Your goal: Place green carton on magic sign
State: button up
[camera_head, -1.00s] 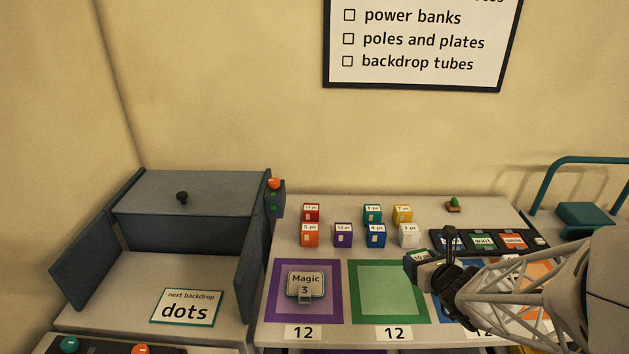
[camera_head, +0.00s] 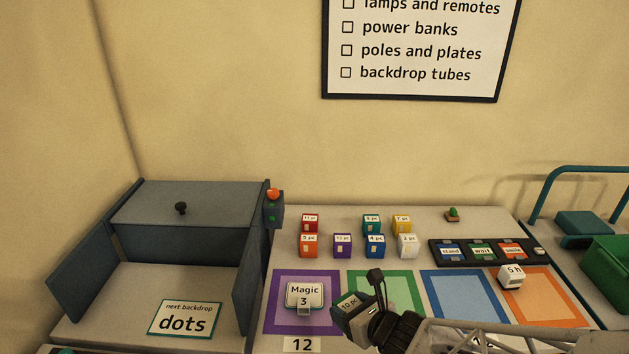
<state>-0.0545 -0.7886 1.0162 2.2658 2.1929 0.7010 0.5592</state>
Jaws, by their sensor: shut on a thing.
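My gripper (camera_head: 352,312) is just to the right of the sign, over the left edge of the green mat (camera_head: 405,285). It is shut on a small carton (camera_head: 348,302) whose top label reads "10 pc". The gripper hides most of this carton, and its green colour is hard to make out. The carton looks apart from the sign.
Several coloured cartons (camera_head: 342,246) stand in two rows behind the mats. A blue mat (camera_head: 460,295) is clear; a white "5 h" block (camera_head: 512,277) sits on the orange mat (camera_head: 548,302). A card strip (camera_head: 487,252) lies behind. A grey open booth (camera_head: 185,225) stands left.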

jog(key=s+a+n+g+y, duration=0.1)
jog(key=s+a, duration=0.3)
jog(key=shift+s+a+f, duration=0.2)
jog(key=shift+s+a, duration=0.1)
jog(key=shift+w, duration=0.1)
send_over(304, 299)
jog(key=shift+f, duration=0.8)
jog(key=shift+f, duration=1.7)
jog(key=shift+f, duration=0.15)
jog(key=o, duration=1)
